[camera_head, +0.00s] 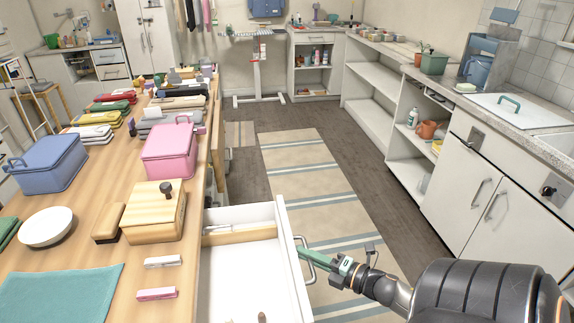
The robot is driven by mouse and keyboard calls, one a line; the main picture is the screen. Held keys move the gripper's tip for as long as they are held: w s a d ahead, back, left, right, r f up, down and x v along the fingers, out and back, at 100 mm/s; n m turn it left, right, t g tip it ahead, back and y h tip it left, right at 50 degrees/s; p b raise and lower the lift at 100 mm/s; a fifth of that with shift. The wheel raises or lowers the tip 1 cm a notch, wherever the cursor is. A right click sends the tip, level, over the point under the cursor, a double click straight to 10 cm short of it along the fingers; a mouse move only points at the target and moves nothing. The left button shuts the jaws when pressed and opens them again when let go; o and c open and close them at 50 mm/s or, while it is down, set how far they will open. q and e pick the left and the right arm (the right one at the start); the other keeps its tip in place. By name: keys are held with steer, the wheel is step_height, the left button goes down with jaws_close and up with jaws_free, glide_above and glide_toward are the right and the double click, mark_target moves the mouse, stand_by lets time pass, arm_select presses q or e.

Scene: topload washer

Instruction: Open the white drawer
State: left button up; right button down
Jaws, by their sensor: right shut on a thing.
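The white drawer (262,215) is pulled out from the right side of the wooden table, and I see into it. It has a grey bar handle (303,259) on its front. Inside are a wooden divider and a few small items. My right gripper (312,256) reaches in from the lower right. Its green fingers are at the handle and shut on it. The exact grip is small in the picture. My left gripper does not show.
The wooden table (225,128) holds a pink box (170,152), a blue box (47,163), a wooden box (154,212) and folded towels. White cabinets (478,190) and a counter line the right. A striped rug (318,180) covers the clear floor between.

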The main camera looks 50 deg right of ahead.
steer(key=shift+s+d, duration=0.55)
steer(key=shift+d, duration=0.2)
steer(key=c, duration=0.9)
jaws_free()
steer(key=s, duration=0.4)
steer(key=s+d+r, duration=0.1)
steer(key=s, duration=0.3)
steer(key=s+r, duration=0.1)
steer(key=s, duration=0.3)
steer(key=shift+s+d, duration=0.15)
steer(key=shift+d, duration=0.15)
steer(key=shift+f, duration=0.1)
